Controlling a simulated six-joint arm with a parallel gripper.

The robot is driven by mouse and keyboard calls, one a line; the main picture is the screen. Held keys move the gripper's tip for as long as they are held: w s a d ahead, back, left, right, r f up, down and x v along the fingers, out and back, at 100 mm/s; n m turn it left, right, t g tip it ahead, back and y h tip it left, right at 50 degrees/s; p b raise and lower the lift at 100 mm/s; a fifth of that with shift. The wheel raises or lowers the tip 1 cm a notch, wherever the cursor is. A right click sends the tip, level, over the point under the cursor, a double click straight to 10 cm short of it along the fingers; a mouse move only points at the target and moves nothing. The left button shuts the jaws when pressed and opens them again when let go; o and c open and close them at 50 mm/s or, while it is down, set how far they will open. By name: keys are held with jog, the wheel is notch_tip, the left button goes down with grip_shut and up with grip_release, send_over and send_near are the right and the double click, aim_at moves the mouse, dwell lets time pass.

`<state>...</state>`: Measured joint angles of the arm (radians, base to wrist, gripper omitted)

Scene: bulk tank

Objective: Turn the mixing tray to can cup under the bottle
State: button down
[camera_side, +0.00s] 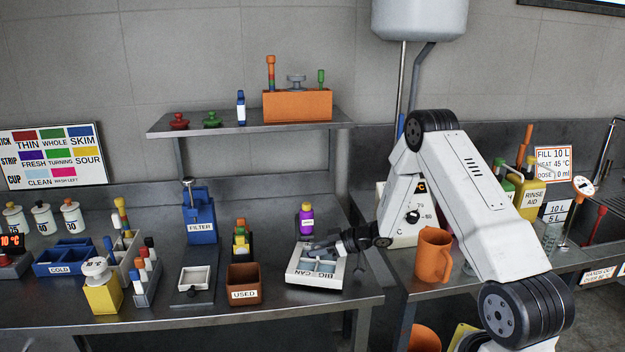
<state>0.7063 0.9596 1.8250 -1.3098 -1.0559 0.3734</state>
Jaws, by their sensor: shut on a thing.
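The mixing tray (293,277) is a white, square tray with grey-blue hollows, lying on the steel bench right of centre. Its front label, which seems to read BIG and CAN, shows upside down. The bottle (306,222), purple with a yellow cap, stands upright just behind the tray. My gripper (318,247) reaches in from the right, low over the tray's back part, and is shut on the tray. The fingertips are small and dark here, so the exact grip point is hard to see. Which hollow is the can cup cannot be told.
A brown USED bin (244,284) stands close left of the tray. A small white dish on a dark base (194,283) and the blue FILTER stand (200,222) are farther left. An orange jug (433,256) is to the right. A shelf (245,128) hangs above the bench.

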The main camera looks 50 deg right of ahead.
jog(key=shift+m+t+h, duration=0.6)
jog(key=shift+m+h, duration=2.9)
jog(key=shift+h, duration=0.5)
jog(key=shift+m+g+h, duration=0.8)
jog(key=shift+m+h, duration=1.2)
jog(key=shift+h, duration=0.2)
jog(key=shift+m+g+h, duration=0.9)
jog(key=shift+m+h, duration=0.3)
jog(key=shift+m, duration=0.1)
jog(key=c, duration=0.5)
grip_release()
jog(key=shift+s+a, duration=0.1)
